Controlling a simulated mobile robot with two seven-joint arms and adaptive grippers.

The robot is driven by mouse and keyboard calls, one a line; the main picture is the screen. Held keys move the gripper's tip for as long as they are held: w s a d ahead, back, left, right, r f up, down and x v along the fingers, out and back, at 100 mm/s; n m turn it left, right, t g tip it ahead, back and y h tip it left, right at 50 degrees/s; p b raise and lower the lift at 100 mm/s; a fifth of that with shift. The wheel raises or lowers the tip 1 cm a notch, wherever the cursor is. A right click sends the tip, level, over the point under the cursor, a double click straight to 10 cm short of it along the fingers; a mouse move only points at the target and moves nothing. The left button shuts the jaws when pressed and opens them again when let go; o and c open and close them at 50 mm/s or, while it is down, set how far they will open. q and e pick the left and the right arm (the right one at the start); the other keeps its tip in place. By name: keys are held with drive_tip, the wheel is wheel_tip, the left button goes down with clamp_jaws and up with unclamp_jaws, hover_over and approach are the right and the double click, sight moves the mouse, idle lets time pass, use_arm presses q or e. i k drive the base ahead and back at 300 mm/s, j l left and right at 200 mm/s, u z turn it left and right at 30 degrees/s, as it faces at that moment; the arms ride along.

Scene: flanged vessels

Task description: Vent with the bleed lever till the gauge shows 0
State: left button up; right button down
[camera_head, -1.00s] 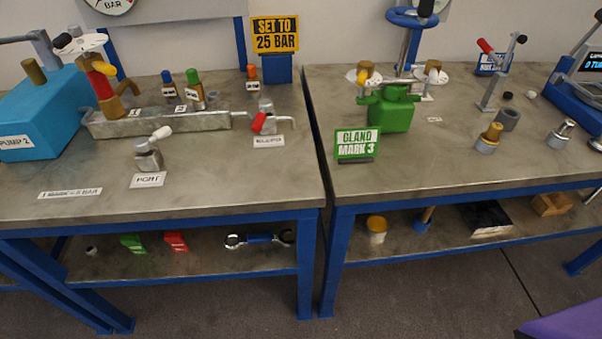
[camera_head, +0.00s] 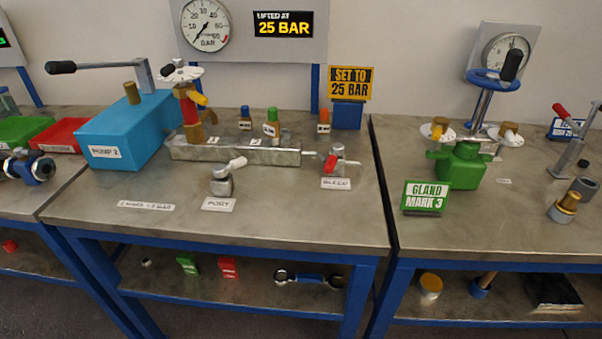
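The bleed valve (camera_head: 339,158) stands behind the white BLEED label (camera_head: 337,184), at the right end of the grey manifold (camera_head: 234,151). Its bleed lever has a red grip (camera_head: 331,163) that hangs down on the left side of the valve. The round white pressure gauge (camera_head: 205,25) is on the grey panel above the bench. Its dial is marked in BAR, but its exact reading is too small to tell. A display (camera_head: 284,24) to its right reads LIFTED AT 25 BAR. Neither of my grippers is in view.
A blue PUMP 2 (camera_head: 117,130) with a long black-ended handle stands on the left of the bench. The PORT fitting (camera_head: 221,180) stands in front of the manifold. A yellow sign (camera_head: 351,83) reads SET TO 25 BAR. The bench front is clear.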

sight(337, 149)
drive_tip(key=k+j, duration=0.1)
drive_tip(key=j, duration=0.75)
drive_tip(key=k+j, duration=0.1)
drive_tip(key=j, duration=0.8)
drive_tip(key=u, duration=0.05)
